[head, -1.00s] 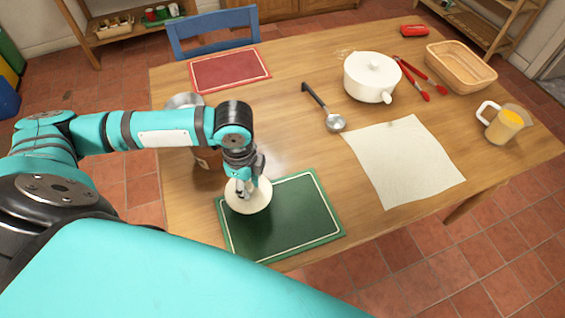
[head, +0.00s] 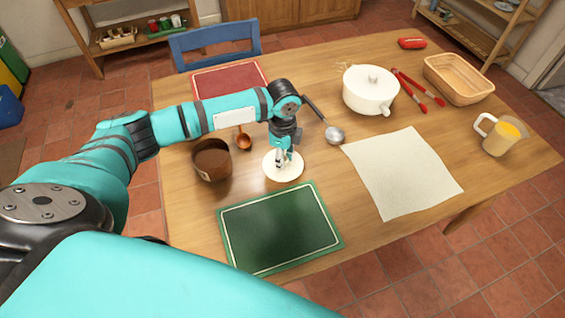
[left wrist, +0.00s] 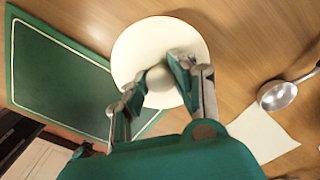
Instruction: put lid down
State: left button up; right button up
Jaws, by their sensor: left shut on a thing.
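A round cream lid (head: 283,167) is in the head view, just beyond the green place mat (head: 280,228). My left gripper (head: 283,157) is above it, shut on its knob. In the left wrist view the lid (left wrist: 150,50) is below the two fingers, which close on the knob (left wrist: 160,78). The lid is level and over bare wood; I cannot tell whether it touches the table. A brown pot (head: 212,160) without a lid stands to the left. A white pot (head: 371,92) with its own lid stands at the back. My right gripper is out of view.
A cream cloth (head: 403,172), a jug (head: 500,136), red tongs (head: 420,90) and a basket (head: 459,78) are to the right. The green mat is empty.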

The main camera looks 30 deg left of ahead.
pick_arm(q)
jog(key=shift+f, duration=1.55)
jog(key=shift+f, duration=0.45)
jog(key=o, duration=0.9)
jog(key=shift+o, duration=0.2)
notch_tip(320, 180, up, 13)
jog(key=shift+b, duration=0.3)
jog(key=shift+s+f, duration=0.1)
jog(key=shift+s, duration=0.05)
